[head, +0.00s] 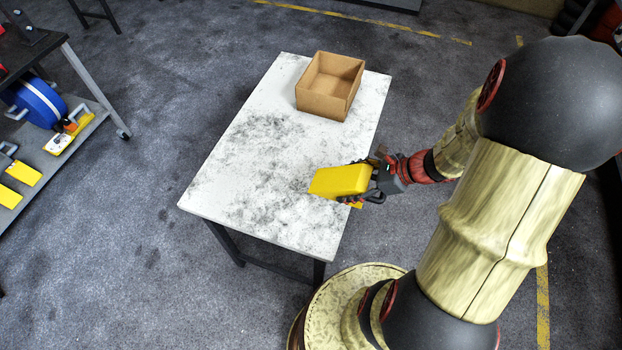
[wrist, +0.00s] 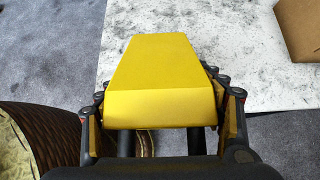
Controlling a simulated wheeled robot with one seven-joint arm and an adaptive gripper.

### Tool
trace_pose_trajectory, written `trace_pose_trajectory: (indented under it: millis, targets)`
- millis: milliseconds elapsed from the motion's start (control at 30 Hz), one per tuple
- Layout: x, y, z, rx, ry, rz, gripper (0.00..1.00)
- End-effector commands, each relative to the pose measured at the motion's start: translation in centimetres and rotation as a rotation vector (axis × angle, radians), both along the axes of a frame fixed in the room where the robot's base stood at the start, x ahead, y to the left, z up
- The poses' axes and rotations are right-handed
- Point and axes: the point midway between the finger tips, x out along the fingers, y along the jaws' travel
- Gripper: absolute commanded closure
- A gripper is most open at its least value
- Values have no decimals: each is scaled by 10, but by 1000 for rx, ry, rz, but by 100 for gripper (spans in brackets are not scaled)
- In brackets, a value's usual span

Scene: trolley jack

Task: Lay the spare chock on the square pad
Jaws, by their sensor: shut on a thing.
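The spare chock (head: 340,180) is a yellow wedge-shaped block. My gripper (head: 366,186) is shut on it near the front right edge of the white table (head: 235,165). In the wrist view the chock (wrist: 155,70) lies between the two fingers of my gripper (wrist: 160,95), its narrower end pointing away. I cannot tell how high it is above the table top. No square pad can be made out for certain; flat yellow pieces (head: 24,172) lie on a low shelf at the left.
An open, empty-looking cardboard box (head: 328,88) stands at the table's far end. The middle and left of the stained table top are clear. A trolley (head: 65,150) at the left carries a blue reel (head: 38,102) on its lower shelf.

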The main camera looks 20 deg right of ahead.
Motion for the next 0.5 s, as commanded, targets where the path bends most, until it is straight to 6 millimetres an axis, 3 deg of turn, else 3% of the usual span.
trace_pose_trajectory:
  millis: [367, 500]
  targets:
    - [-2, 0, 1, -1, -1, 6, 91]
    - [10, 3, -5, -2, -2, 11, 91]
